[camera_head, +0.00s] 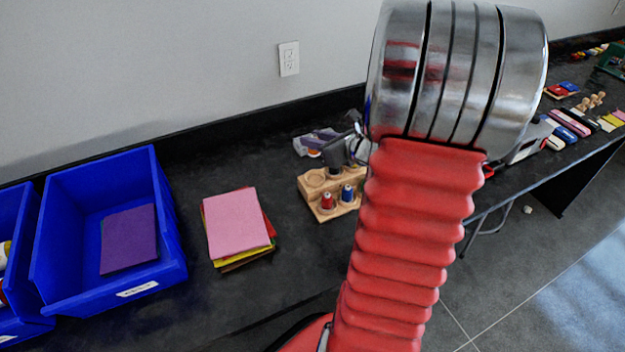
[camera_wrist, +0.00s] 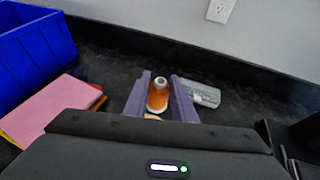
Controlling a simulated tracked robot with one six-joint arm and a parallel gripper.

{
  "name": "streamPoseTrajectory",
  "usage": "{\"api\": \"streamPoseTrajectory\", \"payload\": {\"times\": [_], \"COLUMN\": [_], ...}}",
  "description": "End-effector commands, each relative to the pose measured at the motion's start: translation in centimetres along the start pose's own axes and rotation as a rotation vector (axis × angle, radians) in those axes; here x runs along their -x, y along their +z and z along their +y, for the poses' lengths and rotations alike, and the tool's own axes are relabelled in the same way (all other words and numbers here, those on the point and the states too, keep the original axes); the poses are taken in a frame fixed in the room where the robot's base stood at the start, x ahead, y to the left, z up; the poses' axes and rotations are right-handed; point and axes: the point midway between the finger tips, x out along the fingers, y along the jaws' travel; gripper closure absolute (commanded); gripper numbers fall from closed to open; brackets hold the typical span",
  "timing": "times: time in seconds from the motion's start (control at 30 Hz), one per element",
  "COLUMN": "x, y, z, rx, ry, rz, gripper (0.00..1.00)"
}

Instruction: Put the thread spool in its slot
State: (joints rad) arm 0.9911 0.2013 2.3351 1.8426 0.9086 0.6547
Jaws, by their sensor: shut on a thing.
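An orange thread spool (camera_wrist: 158,98) with a pale top sits between the two purple fingers of my gripper (camera_wrist: 160,100) in the wrist view. My gripper is shut on it. In the head view my gripper (camera_head: 318,143) is above and behind the wooden spool holder (camera_head: 314,208), and only a bit of orange (camera_head: 313,153) shows there. The holder carries a red spool (camera_head: 327,201) and a blue spool (camera_head: 347,194) in its front row. A round empty recess (camera_head: 315,178) shows at its back left. My arm and gripper hide part of the holder's right side.
A stack of coloured sheets (camera_head: 238,225) lies left of the holder. A blue bin (camera_head: 165,215) stands further left. A grey-white object (camera_wrist: 203,95) lies behind the spool in the wrist view. The wall (camera_head: 200,60) runs along the back.

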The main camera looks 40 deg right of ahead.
Motion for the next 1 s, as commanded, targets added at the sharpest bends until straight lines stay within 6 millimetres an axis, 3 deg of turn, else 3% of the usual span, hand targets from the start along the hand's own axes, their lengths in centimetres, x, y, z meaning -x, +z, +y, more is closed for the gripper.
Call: {"api": "streamPoseTrajectory", "payload": {"times": [0.17, 0.37, 0.7, 1.0], "x": [-0.7, -3.0, -7.4, -9.7], "y": [0.2, 1.0, 2.1, 2.1], "z": [0.9, 4.5, 13.7, 22.2], "rx": [0.005, 0.022, 0.057, 0.086], "ry": [0.011, 0.050, 0.135, 0.211], "rz": [-0.002, -0.012, -0.022, -0.017], "gripper": [0.98, 0.98, 0.98, 0.98]}}
